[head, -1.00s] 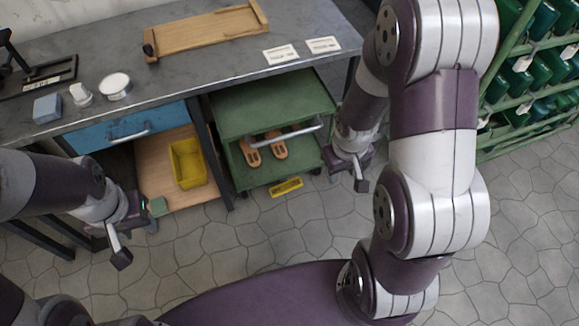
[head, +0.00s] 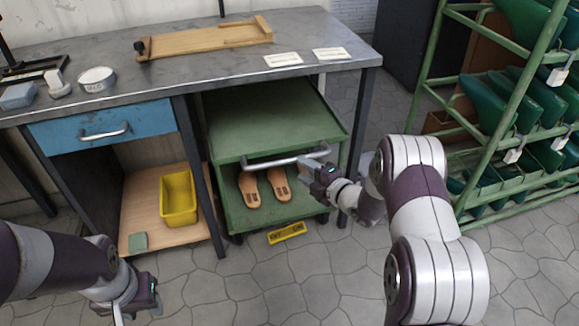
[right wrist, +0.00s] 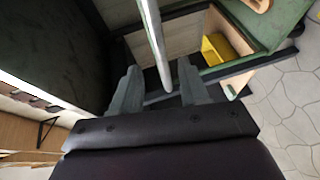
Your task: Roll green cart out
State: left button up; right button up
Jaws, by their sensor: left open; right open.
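The green cart (head: 277,118) stands under the workbench, between its legs, with a flat top and a lower shelf holding a pair of tan sandals (head: 264,187). Its grey bar handle (head: 270,161) runs across the front below the top. My right gripper (head: 314,172) is at the handle's right end. In the right wrist view the handle (right wrist: 155,45) runs down between the two open fingers (right wrist: 160,88); whether they touch it I cannot tell. My left gripper (head: 140,305) is open and empty over the floor at lower left, partly cut off by the frame edge.
The grey workbench (head: 200,84) has a blue drawer (head: 75,135) and a wooden shelf with a yellow bin (head: 178,200) left of the cart. A yellow label plate (head: 287,233) is at the cart's front base. A green rack (head: 508,110) stands right. The floor in front is clear.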

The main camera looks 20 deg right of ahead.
aim_at(291, 162)
jog(key=b+x, duration=0.1)
jog(key=x, duration=0.2)
jog(key=b+x, duration=0.1)
jog(key=x, duration=0.3)
jog(key=shift+s+f+b, duration=0.1)
jog(key=shift+f+b, duration=0.1)
jog(key=shift+b, duration=0.15)
jog(key=shift+w+a, duration=0.1)
jog(key=shift+w, duration=0.2)
jog(key=shift+r, duration=0.1)
grip_shut()
